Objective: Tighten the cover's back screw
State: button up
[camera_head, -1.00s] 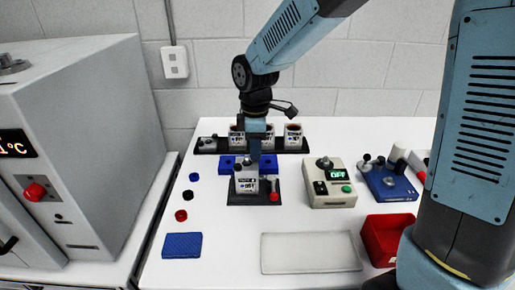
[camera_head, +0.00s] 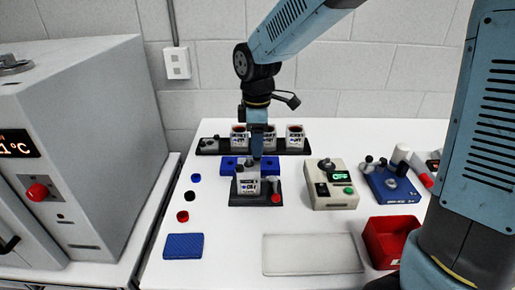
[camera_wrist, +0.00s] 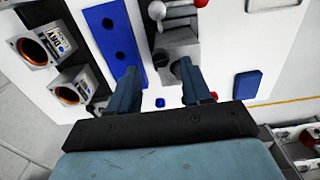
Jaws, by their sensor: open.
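The servo unit (camera_head: 248,184), a light grey box with a printed label, sits in a dark fixture (camera_head: 240,200) with a red knob at its right. It shows as a grey block (camera_wrist: 176,46) in the wrist view. My gripper (camera_head: 257,157) points down just above and behind the unit. The cover's back screw cannot be made out.
A blue bar with holes (camera_head: 231,171) lies behind the fixture, before a black rack (camera_head: 208,147) of several housings. A red bin (camera_head: 373,240) and clear tray (camera_head: 311,265) stand in front.

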notch_tip(320, 180, up, 11)
dwell(0.4)
notch_tip(320, 180, down, 14)
jog(key=n, duration=0.8)
jog(key=shift+r+n, duration=0.1)
jog(key=shift+n, duration=0.3)
dwell(0.6)
jog(key=shift+c, duration=0.2)
grip_shut()
